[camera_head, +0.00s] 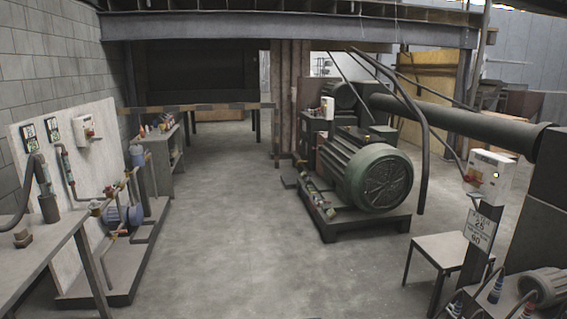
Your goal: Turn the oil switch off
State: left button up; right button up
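No oil switch can be told for certain by a readable label. A white switch box (488,175) with a red knob stands on a dark post at the right. Another white box (84,130) with a red part is on the pale panel at the left. A third small white box (327,107) is by the green motor in the middle distance. The settings of their knobs are too small to tell. Neither of my grippers shows in the head view.
A large green motor (365,172) sits on a dark base at centre right. A grey bench (38,262) and pipework line the left. The concrete floor (225,240) between is clear.

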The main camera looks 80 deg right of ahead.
aim_at(467, 178)
jog(key=z, duration=4.45)
jog(key=i+j+z, duration=0.45)
jog(key=j+z, duration=0.2)
jog(key=i+j+z, duration=0.15)
jog(key=j+z, duration=0.15)
jog(key=i+j+z, duration=0.1)
jog(key=j+z, duration=0.2)
jog(key=j, duration=0.15)
